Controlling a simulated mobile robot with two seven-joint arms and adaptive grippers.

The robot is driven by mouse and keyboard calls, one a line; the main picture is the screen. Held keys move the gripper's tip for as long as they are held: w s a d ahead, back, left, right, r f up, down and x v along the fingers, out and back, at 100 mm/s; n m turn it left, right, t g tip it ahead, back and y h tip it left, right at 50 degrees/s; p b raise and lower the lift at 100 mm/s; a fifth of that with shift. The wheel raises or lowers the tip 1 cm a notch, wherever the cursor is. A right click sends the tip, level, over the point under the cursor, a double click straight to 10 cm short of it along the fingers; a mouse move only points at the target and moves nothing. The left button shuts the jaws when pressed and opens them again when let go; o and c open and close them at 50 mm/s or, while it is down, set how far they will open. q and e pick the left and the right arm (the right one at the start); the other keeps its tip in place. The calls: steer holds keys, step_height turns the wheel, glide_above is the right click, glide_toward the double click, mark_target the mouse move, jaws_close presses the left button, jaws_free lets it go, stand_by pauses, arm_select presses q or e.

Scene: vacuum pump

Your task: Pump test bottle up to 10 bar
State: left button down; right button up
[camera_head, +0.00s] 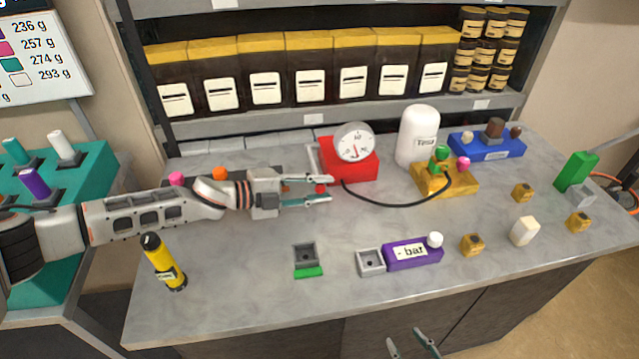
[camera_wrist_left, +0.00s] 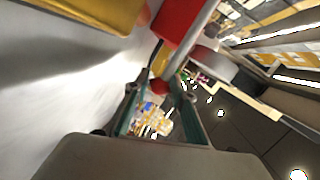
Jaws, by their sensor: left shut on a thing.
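The red pump (camera_head: 350,168) with a round white dial gauge (camera_head: 355,142) stands at the middle back of the worktop; I cannot read its needle exactly. A black hose (camera_head: 395,204) runs from it to a yellow block (camera_head: 432,183) with a green part (camera_head: 440,155) and a pink knob (camera_head: 463,163). The white test bottle (camera_head: 417,128) stands upright just behind that block. My left gripper (camera_head: 325,192) is shut on the red ball knob (camera_head: 320,188) in front of the pump; the knob also shows between the fingertips in the left wrist view (camera_wrist_left: 160,87). My right gripper (camera_head: 413,345) is open and empty at the bottom edge.
A purple block (camera_head: 413,251) labelled "bar", a grey square holder (camera_head: 306,256) and a yellow-black cylinder (camera_head: 163,262) stand in front. A blue tray (camera_head: 487,148) lies at the back right. Shelves with containers (camera_head: 265,75) rise behind.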

arm_select(q)
steer(key=shift+s+f, duration=0.1)
steer(key=shift+f, duration=0.2)
steer(key=c, duration=1.7)
jaws_free()
steer(key=shift+r, duration=0.1)
steer(key=shift+a+r, duration=0.1)
steer(key=shift+a, duration=0.45)
steer(key=v, duration=1.1)
steer(key=shift+s, duration=0.1)
steer(key=shift+r, duration=0.1)
